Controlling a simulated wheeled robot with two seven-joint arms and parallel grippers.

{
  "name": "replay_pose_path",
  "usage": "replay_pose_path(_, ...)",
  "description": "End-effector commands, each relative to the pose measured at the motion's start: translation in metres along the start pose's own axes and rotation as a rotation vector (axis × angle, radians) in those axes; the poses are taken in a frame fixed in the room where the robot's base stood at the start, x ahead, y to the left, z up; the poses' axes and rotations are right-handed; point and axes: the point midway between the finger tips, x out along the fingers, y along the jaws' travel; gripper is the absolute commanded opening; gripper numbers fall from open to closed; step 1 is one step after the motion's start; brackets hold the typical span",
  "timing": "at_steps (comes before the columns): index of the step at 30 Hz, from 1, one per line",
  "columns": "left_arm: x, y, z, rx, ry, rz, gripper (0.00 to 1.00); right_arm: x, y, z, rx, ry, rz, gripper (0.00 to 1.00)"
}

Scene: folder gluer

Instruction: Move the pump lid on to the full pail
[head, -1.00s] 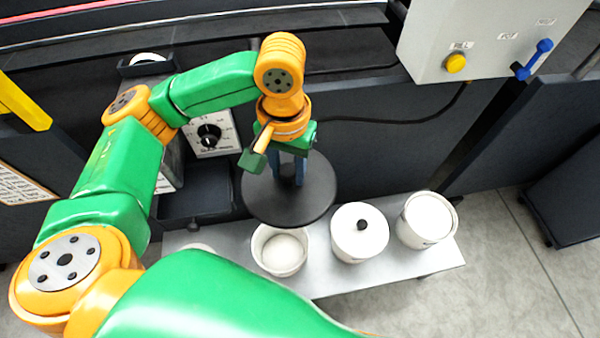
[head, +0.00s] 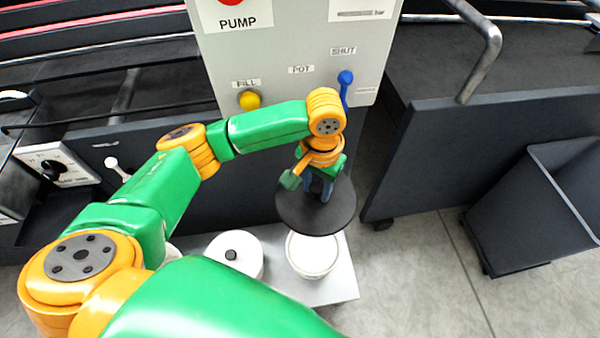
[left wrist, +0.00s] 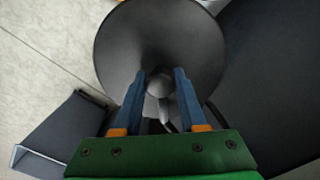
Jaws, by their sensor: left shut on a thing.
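The pump lid is a dark round disc (head: 308,216), held roughly level in the head view. My left gripper (head: 320,190) is shut on its knob; the left wrist view shows the two blue fingers (left wrist: 160,85) around the knob, with the disc (left wrist: 150,40) beyond. The full pail (head: 313,262), white with pale contents near its rim, stands at the right end of the bench. The lid is above it and covers its back part in the head view; they look apart, but the height gap is hard to judge. My right gripper is not in view.
A white pail with a white lid and black knob (head: 232,256) stands left of the full pail on the pale bench (head: 342,285). Behind is the grey pump box (head: 290,60) with a yellow button and blue lever. A dark bin (head: 540,200) stands on the floor at right.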

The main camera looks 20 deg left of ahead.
Motion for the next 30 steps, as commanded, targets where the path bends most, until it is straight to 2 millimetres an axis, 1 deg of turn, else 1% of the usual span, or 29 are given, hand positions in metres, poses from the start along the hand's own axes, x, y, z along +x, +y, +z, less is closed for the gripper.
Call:
replay_pose_path(1,0.013,0.005,-0.002,0.027,-0.014,0.003,0.0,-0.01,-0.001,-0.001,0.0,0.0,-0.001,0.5)
replay_pose_path(4,0.054,0.011,-0.004,0.107,-0.014,0.005,0.0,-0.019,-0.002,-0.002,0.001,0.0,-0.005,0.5)
replay_pose_path(6,0.079,0.013,-0.001,0.166,-0.011,0.005,0.0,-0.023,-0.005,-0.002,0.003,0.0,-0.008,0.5)
replay_pose_path(9,0.107,0.013,0.008,0.239,-0.008,0.004,0.0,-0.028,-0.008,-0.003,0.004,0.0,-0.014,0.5)
replay_pose_path(12,0.124,0.012,0.015,0.287,-0.004,0.002,0.0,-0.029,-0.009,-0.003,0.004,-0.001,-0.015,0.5)
replay_pose_path(16,0.133,0.012,0.017,0.309,0.001,0.002,0.0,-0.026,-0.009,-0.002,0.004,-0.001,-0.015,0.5)
replay_pose_path(19,0.139,0.012,0.016,0.309,0.002,0.001,0.0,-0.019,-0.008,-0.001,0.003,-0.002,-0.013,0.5)
replay_pose_path(23,0.151,0.011,0.016,0.309,0.002,0.0,0.0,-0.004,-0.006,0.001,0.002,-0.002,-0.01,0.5)
replay_pose_path(30,0.18,0.012,0.016,0.308,0.001,0.001,0.0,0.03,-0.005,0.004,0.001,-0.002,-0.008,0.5)
